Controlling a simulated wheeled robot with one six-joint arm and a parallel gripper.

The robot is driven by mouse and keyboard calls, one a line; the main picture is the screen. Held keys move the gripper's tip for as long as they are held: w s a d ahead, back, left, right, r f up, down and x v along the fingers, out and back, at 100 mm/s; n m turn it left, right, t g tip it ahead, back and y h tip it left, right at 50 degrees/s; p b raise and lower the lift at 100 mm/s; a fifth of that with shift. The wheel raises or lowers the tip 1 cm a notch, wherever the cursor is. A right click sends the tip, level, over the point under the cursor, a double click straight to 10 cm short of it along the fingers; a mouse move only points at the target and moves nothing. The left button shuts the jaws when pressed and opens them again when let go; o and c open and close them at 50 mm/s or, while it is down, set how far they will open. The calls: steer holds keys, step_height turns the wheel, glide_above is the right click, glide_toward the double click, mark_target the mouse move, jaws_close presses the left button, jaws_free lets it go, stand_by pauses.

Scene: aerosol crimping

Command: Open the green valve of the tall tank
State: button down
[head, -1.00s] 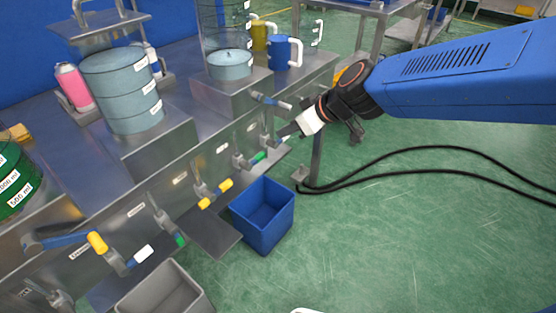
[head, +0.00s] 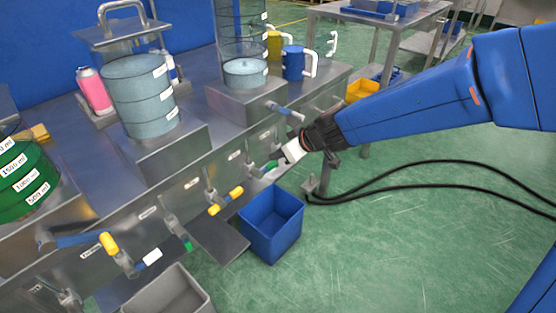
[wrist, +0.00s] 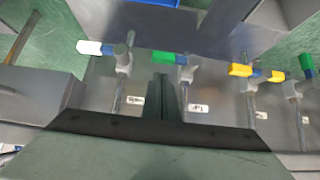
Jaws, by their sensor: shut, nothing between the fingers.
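The tall clear tank (head: 241,30) stands on a metal block at the back, with blue liquid low in it. On the bench's front panel below it is a green-tipped valve (head: 272,165); a green-and-blue handle (wrist: 163,57) shows in the wrist view. My gripper (head: 288,156) is at this valve, partly covering it from the right. In the wrist view its shut, empty fingers (wrist: 164,85) lie just below the green handle. I cannot tell whether they touch it. Another green-tipped valve (head: 188,243) is farther left along the panel.
A yellow-handled valve (head: 228,200) sits left of the near green one. A blue-and-white handle (wrist: 95,48) is left of it in the wrist view. A blue bin (head: 272,248) and grey bin (head: 170,298) stand below. Black cables (head: 420,170) cross the open green floor.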

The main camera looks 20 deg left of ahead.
steer(key=shift+f, duration=1.2)
